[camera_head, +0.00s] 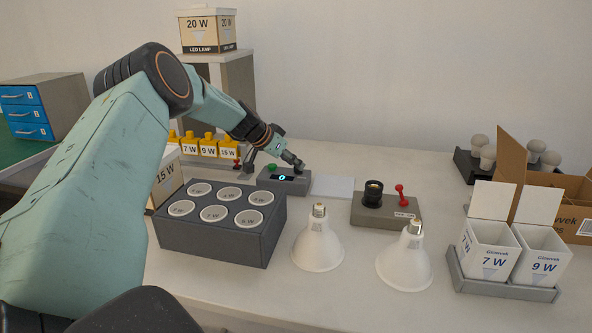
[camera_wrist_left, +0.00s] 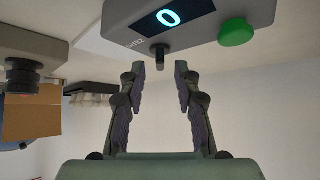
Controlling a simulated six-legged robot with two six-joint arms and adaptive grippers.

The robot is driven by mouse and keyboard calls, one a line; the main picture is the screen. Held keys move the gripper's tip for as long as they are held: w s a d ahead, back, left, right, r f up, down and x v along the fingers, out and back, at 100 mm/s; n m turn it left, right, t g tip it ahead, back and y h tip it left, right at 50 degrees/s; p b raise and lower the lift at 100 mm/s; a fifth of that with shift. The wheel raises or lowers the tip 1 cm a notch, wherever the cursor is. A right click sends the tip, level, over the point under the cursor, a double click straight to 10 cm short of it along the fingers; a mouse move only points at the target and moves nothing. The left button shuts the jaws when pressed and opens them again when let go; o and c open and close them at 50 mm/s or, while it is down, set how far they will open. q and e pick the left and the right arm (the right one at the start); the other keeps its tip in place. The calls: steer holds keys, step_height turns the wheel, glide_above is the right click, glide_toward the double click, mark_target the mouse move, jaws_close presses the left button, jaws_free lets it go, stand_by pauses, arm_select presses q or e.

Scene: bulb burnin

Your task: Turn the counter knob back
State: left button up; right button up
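The counter (camera_head: 284,187) is a grey box with a dark display showing 0 and a green button (camera_head: 271,168). It also shows at the top of the left wrist view (camera_wrist_left: 118,17), where the picture is upside down. Its small dark knob (camera_wrist_left: 159,54) stands out from the box there, centred between the fingertips of my left gripper (camera_wrist_left: 160,68). The fingers are apart, with a gap on both sides of the knob. In the head view my left gripper (camera_head: 272,158) is over the counter, and I cannot make out the knob clearly. My right gripper is out of view.
A dark tray with several round cups (camera_head: 165,231) stands in front of the counter. A socket box with a red lever (camera_head: 385,214) is to the right. Two lamps (camera_head: 318,245) (camera_head: 404,262) stand in front. Labelled white boxes (camera_head: 489,252) are at right.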

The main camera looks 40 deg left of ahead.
arm_select(q)
steer(key=shift+w+f, duration=0.45)
steer(key=shift+f, duration=0.1)
steer(key=shift+w+d, duration=0.1)
steer(key=shift+w, duration=0.15)
steer(key=shift+c, duration=0.2)
jaws_close()
